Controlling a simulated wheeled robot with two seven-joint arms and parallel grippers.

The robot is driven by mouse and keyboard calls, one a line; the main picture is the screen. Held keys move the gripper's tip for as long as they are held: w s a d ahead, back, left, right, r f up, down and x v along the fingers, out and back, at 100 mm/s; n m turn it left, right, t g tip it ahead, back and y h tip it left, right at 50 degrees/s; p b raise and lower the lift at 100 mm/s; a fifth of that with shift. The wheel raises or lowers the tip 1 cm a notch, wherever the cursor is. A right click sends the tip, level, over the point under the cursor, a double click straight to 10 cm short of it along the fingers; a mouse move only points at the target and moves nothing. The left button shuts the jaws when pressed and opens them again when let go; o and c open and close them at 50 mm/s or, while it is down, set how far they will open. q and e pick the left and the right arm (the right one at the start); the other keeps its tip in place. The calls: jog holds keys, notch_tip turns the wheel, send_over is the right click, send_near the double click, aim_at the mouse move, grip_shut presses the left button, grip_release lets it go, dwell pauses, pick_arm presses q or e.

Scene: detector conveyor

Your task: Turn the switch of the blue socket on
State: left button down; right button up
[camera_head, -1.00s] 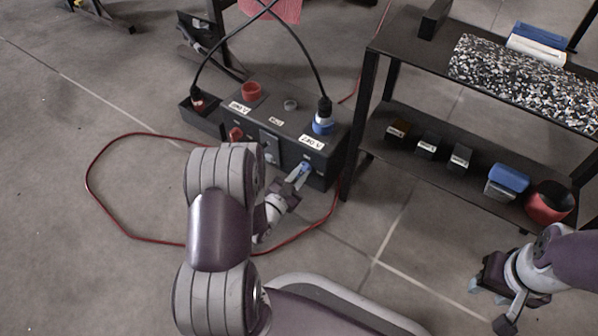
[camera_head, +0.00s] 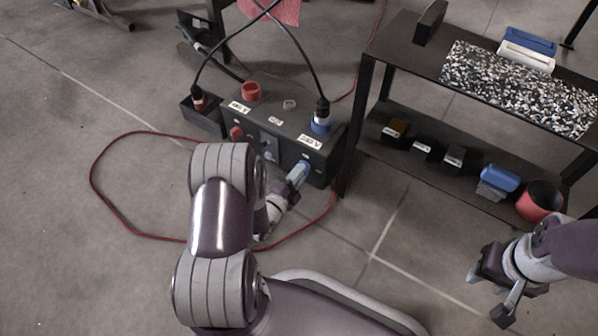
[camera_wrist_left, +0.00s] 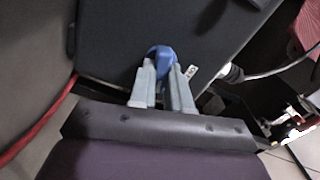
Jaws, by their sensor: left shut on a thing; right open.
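The blue socket (camera_head: 321,124) is on top of the black power box (camera_head: 285,128), at its right end, with a black cable plugged into it. Its blue switch knob (camera_wrist_left: 160,58) is on the box's front face and shows between my fingertips in the left wrist view. My left gripper (camera_head: 301,172) is shut on this knob; it also shows in the left wrist view (camera_wrist_left: 166,75). The fingers hide part of the knob, so I cannot read its setting. My right gripper (camera_head: 482,282) is open and empty over the floor at the lower right.
A red socket (camera_head: 250,91) and a red switch (camera_head: 236,133) are on the box's left part. A black shelf (camera_head: 405,160) stands close to the right, holding small boxes and a red cup (camera_head: 540,201). A red cable (camera_head: 92,180) loops on the floor.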

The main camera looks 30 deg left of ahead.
pick_arm(q)
jog(key=shift+m+p, duration=0.3)
jog(key=shift+m, duration=1.2)
jog(key=c, duration=1.1)
grip_release()
jog(key=s+p, duration=0.2)
jog(key=s, duration=0.2)
jog(key=s+p, duration=0.1)
jog(key=s, duration=0.3)
jog(key=s+a+p, duration=0.1)
jog(key=s+p, duration=0.1)
jog(key=s, duration=0.2)
jog(key=shift+s+f+p, duration=0.1)
jog(key=shift+s+p, duration=0.2)
jog(key=shift+p, duration=0.05)
